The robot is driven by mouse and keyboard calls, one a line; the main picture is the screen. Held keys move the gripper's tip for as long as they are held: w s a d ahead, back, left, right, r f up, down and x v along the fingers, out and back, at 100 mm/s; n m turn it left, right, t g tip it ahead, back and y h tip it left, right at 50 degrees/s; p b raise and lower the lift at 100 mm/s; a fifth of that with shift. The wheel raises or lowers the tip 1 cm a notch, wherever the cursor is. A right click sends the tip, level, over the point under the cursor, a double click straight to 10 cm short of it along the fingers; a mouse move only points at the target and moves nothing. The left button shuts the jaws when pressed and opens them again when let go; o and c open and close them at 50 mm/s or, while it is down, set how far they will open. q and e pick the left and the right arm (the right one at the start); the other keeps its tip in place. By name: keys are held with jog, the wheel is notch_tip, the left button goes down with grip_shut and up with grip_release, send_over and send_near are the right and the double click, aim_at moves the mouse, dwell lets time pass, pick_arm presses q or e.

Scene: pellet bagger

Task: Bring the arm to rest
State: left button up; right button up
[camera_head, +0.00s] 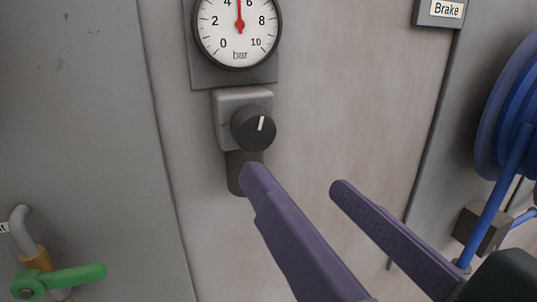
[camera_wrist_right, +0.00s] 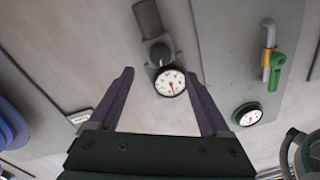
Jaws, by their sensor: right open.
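My right gripper (camera_head: 297,184) is open and empty, with its two purple fingers spread in front of the grey panel. It also shows in the right wrist view (camera_wrist_right: 160,75), fingers apart. In the head view its left fingertip appears just below and in front of a black knob (camera_head: 254,129) with a white mark, on a grey block. The knob also shows between the fingers in the right wrist view (camera_wrist_right: 160,52). Above it is a round gauge (camera_head: 238,27), marked in bar, with a red needle pointing up near 5. My left gripper is not in view.
A green valve handle (camera_head: 62,279) on a brass fitting is at the lower left. A blue reel (camera_head: 510,105) and a blue pipe stand at the right. A "Brake" label (camera_head: 446,9) is at the upper right. The panel right of the knob is bare.

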jog(key=s+d+f+n+g+h, duration=0.25)
jog(key=d+f+g, duration=0.4)
jog(key=f, duration=0.45)
jog(key=s+d+f+g+h, duration=0.4)
jog(key=s+d+f+g, duration=0.3)
jog(key=s, duration=0.3)
notch_tip(320, 180, up, 31)
jog(key=p, duration=2.9)
jog(key=shift+w+d+f, duration=0.15)
jog(key=shift+d, duration=0.25)
